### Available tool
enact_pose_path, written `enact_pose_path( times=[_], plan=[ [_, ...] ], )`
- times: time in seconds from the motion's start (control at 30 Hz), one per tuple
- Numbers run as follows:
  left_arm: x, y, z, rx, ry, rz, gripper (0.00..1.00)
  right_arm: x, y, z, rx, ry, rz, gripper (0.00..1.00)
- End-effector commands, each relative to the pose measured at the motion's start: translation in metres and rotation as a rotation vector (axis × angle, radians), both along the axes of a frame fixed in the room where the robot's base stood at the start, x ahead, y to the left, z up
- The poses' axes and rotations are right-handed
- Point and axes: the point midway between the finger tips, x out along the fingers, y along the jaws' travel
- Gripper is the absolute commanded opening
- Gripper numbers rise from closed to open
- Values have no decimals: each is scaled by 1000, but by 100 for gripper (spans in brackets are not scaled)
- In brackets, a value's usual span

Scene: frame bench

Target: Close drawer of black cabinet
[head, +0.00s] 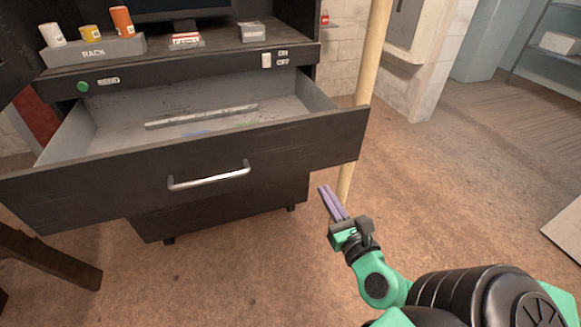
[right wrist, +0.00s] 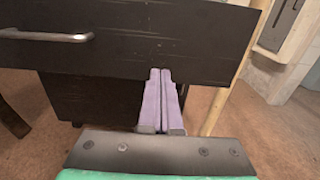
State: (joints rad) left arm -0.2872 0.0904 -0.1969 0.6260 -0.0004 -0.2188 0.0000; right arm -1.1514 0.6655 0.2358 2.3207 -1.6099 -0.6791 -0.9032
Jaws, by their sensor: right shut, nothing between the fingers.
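The black cabinet (head: 220,208) stands at the left in the head view. Its wide drawer (head: 100,195) is pulled out, and the grey inside shows with a thin bar lying in it. A silver handle (head: 209,176) is on the drawer front; it also shows at the upper left in the right wrist view (right wrist: 45,36). My right gripper (head: 326,188) is shut and empty, with purple fingers side by side. It is to the right of the handle, near the lower right part of the drawer front; I cannot tell whether it touches. My left gripper is not in view.
A wooden pole (head: 362,90) stands just right of the drawer. A grey rack (head: 92,50) with small containers is on the cabinet top. A dark wooden leg (head: 50,262) is at the lower left. The brown floor in front is clear.

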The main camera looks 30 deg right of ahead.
Motion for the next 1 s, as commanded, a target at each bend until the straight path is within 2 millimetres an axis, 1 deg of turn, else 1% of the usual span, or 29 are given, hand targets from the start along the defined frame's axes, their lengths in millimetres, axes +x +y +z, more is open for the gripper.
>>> enact_pose_path(
  times=[0.03, 0.1, 0.17, 0.23, 0.37, 0.5, 0.6, 0.7, 0.8, 1.0],
  plan=[
    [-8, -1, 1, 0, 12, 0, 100, 4, -1, 2, -1, -3, 1, 0],
    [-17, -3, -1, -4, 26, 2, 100, 14, -3, 2, 1, -4, 1, 0],
    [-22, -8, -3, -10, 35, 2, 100, 25, -6, 3, 0, -4, 1, 0],
    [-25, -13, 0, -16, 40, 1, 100, 40, -10, 4, 2, -5, -1, 0],
    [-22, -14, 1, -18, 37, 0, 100, 68, -18, 4, 3, -4, -2, 0],
    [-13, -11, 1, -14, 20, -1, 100, 97, -26, 4, 3, -4, -4, 0],
    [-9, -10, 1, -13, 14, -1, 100, 115, -30, 3, 4, -2, -4, 0],
    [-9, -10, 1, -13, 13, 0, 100, 126, -34, 1, 5, 1, -4, 0],
    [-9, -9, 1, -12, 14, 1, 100, 132, -35, 1, 7, 2, -4, 0],
    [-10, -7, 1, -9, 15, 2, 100, 133, -35, 0, 7, 4, -5, 0]
  ],
)
